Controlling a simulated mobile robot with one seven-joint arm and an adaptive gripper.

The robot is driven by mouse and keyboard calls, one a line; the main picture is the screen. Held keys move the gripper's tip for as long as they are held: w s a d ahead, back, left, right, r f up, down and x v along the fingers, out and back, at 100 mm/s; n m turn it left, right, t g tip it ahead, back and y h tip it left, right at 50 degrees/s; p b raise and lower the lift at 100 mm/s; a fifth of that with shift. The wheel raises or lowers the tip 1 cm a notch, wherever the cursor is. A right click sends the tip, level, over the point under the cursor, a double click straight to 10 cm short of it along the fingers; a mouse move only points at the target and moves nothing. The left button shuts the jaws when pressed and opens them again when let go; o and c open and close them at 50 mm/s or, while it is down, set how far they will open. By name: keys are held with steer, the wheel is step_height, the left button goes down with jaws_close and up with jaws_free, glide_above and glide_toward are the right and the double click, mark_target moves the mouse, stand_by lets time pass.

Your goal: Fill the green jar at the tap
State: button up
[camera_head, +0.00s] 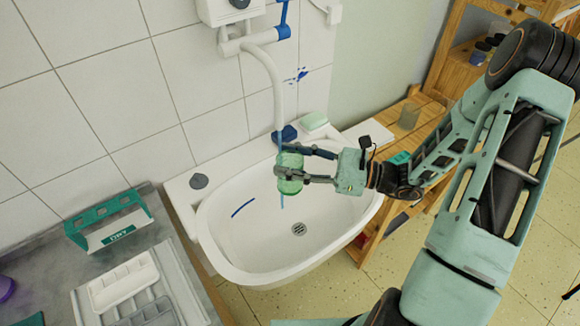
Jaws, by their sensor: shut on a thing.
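The green jar (290,175) is translucent and is held over the white sink basin (265,235), below the end of the white tap (277,95). My gripper (305,165) reaches in from the right and is shut on the jar, with one dark finger near its top and one grey finger across its lower front. The jar looks roughly upright. A thin light-blue streak (282,201) shows just under the jar; I cannot tell whether it is water. The inside of the jar and its fill level cannot be made out. The tap has a blue lever (284,15).
A green soap bar (314,121) lies on the sink's back right rim. A grey stopper (199,181) sits on the left rim. The left counter holds a green-white box (108,222) and a pale tray (124,283). A wooden shelf (425,105) stands right, beside my arm.

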steer(key=w+a, duration=0.2)
steer(key=w, duration=0.5)
steer(key=shift+a+b, duration=0.2)
steer(key=shift+b, duration=0.15)
stand_by(7.0)
